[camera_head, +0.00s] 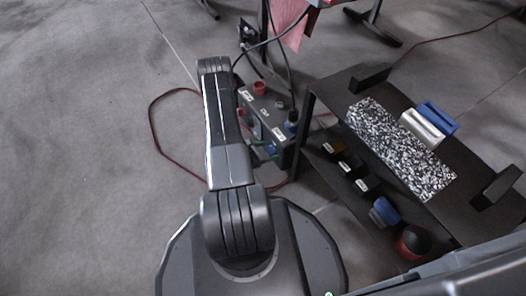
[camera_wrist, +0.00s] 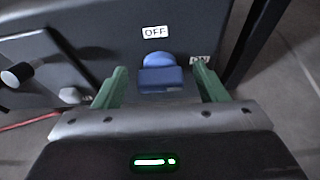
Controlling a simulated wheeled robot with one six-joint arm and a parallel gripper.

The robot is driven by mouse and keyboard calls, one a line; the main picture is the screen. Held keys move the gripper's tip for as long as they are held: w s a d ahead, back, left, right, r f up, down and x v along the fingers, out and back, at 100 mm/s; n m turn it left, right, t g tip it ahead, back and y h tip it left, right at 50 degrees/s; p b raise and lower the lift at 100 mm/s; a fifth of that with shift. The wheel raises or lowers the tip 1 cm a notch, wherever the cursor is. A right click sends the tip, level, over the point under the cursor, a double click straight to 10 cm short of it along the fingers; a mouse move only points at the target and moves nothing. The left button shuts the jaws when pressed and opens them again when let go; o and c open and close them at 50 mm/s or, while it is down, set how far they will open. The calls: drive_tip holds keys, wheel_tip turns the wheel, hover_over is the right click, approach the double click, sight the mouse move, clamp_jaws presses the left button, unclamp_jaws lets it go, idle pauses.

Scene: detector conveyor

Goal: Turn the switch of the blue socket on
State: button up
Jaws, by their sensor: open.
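In the wrist view a blue switch (camera_wrist: 160,78) sticks out of a dark panel (camera_wrist: 75,60) below a white label reading OFF (camera_wrist: 155,33). My gripper (camera_wrist: 161,72) is open, with one green finger on each side of the blue switch. I cannot tell whether the fingers touch it.
A black table (camera_head: 470,205) stands right of the box, with a speckled mat (camera_head: 405,150), blue and white blocks (camera_head: 430,122) and items on a lower shelf. A dark leg (camera_wrist: 255,40) stands close to the panel's right. A red cable (camera_head: 152,120) lies on open floor.

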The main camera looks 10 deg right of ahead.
drive_tip(key=p+v, duration=0.4)
drive_tip(key=v, duration=0.9)
drive_tip(key=shift+s+a+r, duration=0.15)
drive_tip(key=shift+a, duration=0.2)
drive_tip(key=shift+d, duration=0.1)
drive_tip(key=b+x, duration=0.3)
drive_tip(key=x, duration=0.9)
drive_tip(key=shift+b, duration=0.35)
drive_tip(key=shift+x, duration=0.85)
